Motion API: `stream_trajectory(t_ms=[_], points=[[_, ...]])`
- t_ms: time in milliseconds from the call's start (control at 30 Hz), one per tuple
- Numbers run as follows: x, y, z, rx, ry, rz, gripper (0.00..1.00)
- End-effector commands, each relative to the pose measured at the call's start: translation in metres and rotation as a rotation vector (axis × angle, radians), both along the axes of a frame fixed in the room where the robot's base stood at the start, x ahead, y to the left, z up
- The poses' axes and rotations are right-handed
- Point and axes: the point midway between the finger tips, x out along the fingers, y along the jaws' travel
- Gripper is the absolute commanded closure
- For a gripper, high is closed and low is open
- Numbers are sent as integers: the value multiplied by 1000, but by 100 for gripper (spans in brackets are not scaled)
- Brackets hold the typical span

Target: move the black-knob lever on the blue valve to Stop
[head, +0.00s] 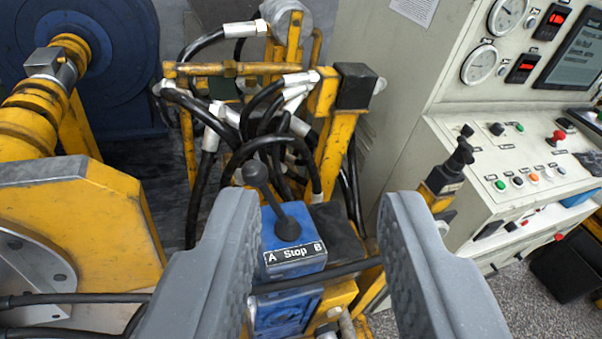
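The blue valve (300,270) stands at the lower middle of the head view, with a label reading A, Stop, B on its face. Its black-knob lever (268,196) rises from a round black boot on top. The lever leans up and to the left, toward the A side, and its knob is at the upper left of the boot. My gripper (312,215) is open, with one grey finger on each side of the valve. The fingers look apart from the lever, and nothing is between them but the view of the valve and lever. The valve's lower left part is partly hidden by the left finger.
Black hoses (265,115) and a yellow frame (330,140) stand behind the valve. A second black lever (458,160) is to the right, by a grey control console (490,140) with gauges and buttons. Yellow machinery (80,215) fills the left. A black hose crosses before the valve.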

Motion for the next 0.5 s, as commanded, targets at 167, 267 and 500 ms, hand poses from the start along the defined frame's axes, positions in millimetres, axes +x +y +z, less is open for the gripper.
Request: stream_trajectory(t_ms=[167,267,500], points=[[70,-10,-85,-105,-27,51,67],[97,-10,-133,-153,-51,88,67],[133,0,-229,-221,-132,171,67]])
